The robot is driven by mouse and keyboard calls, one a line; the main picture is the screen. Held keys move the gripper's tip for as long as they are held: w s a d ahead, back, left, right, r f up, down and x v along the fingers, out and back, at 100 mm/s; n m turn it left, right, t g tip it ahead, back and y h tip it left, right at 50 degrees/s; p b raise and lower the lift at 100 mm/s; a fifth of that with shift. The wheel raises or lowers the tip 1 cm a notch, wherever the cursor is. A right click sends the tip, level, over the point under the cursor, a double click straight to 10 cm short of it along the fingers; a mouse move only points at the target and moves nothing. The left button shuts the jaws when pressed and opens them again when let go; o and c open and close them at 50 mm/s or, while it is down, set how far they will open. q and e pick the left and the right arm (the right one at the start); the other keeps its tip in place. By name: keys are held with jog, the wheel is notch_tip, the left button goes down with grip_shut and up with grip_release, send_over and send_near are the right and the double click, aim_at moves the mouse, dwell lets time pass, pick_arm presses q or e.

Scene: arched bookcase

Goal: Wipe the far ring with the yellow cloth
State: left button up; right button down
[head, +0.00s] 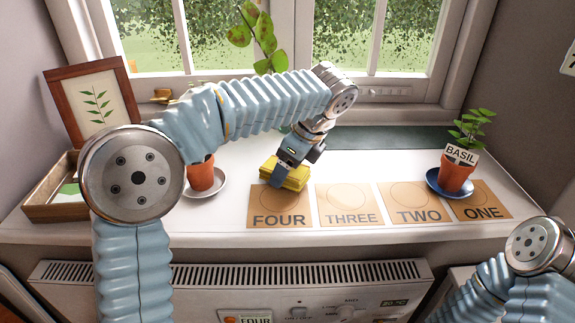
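The yellow cloth (296,182), folded into a thick pad, lies on the white sill just behind the card marked FOUR. My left gripper (281,174) points down at it, with a dark finger in front of its left part; I cannot tell whether the fingers are closed on it. Faint rings show on the tan cards FOUR (278,219), THREE (349,219), TWO (416,215) and ONE (481,212). The pot covers part of ONE. My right arm shows at the lower right, but its gripper is out of view.
A potted basil (455,178) on a blue saucer stands at the right. Another terracotta pot (201,177) on a white saucer (218,186) stands left of the cloth. A framed leaf print (127,75) and wooden tray (42,211) are at far left. A heater (170,277) is below the sill.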

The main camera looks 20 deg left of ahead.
pick_arm(q)
jog(key=shift+f, duration=0.55)
